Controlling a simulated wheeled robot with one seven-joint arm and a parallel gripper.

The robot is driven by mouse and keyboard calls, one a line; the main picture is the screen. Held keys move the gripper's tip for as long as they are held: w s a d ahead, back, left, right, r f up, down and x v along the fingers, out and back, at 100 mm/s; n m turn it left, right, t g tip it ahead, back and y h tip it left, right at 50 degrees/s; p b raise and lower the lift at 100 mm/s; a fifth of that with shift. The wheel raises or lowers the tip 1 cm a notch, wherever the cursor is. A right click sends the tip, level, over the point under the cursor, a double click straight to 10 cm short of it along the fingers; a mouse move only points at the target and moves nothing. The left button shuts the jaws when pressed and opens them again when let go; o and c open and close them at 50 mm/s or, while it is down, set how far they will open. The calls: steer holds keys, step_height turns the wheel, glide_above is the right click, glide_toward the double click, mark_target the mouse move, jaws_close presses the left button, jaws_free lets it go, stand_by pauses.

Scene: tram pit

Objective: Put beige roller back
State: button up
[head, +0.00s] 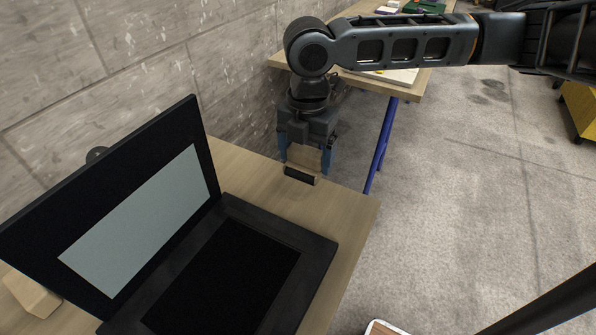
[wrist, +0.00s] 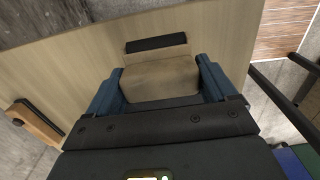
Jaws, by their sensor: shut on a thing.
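My gripper (head: 306,158) hangs down over the far right end of the wooden table. Its blue fingers are shut on a beige block-like thing (head: 303,157), which I take to be the beige roller. It also shows between both fingers in the wrist view (wrist: 160,78). A black strip (head: 299,176) shows just below the beige thing, and at its far side in the wrist view (wrist: 156,43). I cannot tell whether the strip is part of it, or whether it touches the table.
A large black laptop-like device (head: 223,262) stands open on the wooden table (head: 345,210). A pale wooden piece (head: 30,296) lies behind its screen. A second table (head: 412,90) with blue legs stands beyond, by the block wall.

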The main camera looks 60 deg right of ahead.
mark_target(300, 152)
steer(key=shift+w+a+f, duration=0.5)
steer(key=shift+a+f, duration=0.15)
steer(key=shift+a, duration=0.1)
step_height(300, 152, down, 3)
steer(key=shift+r+p, duration=0.15)
steer(key=shift+p, duration=0.4)
steer(key=shift+f, duration=0.35)
steer(key=shift+f+b, duration=0.3)
steer(key=shift+f, duration=0.1)
steer(key=o, duration=0.9)
steer(key=shift+r, duration=0.15)
step_height(300, 152, up, 8)
steer(key=shift+s+d+b, duration=0.1)
steer(key=shift+s+b, duration=0.05)
steer(key=shift+b, duration=0.15)
